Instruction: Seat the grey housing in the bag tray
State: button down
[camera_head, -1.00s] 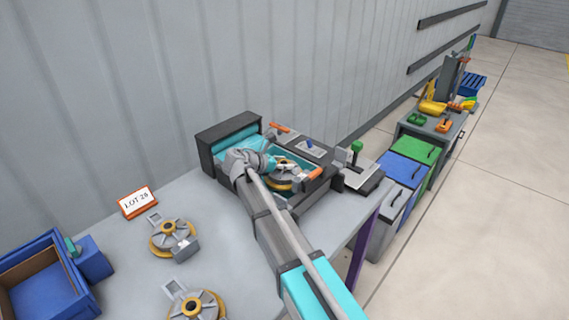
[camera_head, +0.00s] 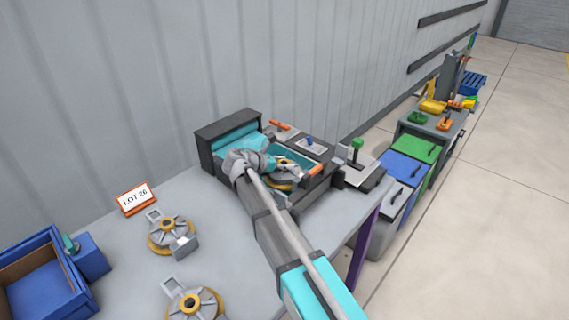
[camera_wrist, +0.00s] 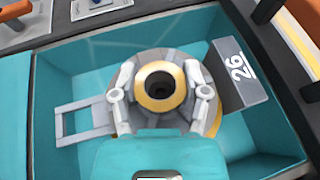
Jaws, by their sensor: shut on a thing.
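The grey housing (camera_wrist: 140,92) has a yellow ring, a flat handle loop at its left and a grey tag marked 26 at its right in the wrist view. My gripper (camera_wrist: 160,88) is shut on it, with one finger on each side of the central hub. The housing is over the teal bag tray (camera_wrist: 75,65), within most of its outline; the tag overlaps the right side. I cannot tell whether it touches the floor of the tray. In the head view my gripper (camera_head: 272,166) and the housing (camera_head: 286,183) are at the tray (camera_head: 308,153), partly hidden by my wrist.
Two similar housings (camera_head: 172,234) (camera_head: 194,303) lie on the grey table beside a LOT 26 sign (camera_head: 137,199). A blue bin (camera_head: 45,285) stands at the lower left. A dark roller unit (camera_head: 228,140) adjoins the tray; a green-knobbed device (camera_head: 358,163) stands right of it.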

aim_at(285, 163)
jog(key=shift+f+b, duration=1.2)
dwell(0.6)
grip_release()
dwell(0.4)
jog(key=shift+r, duration=0.15)
notch_tip(285, 163, up, 8)
jog(key=p, duration=0.8)
dwell(0.6)
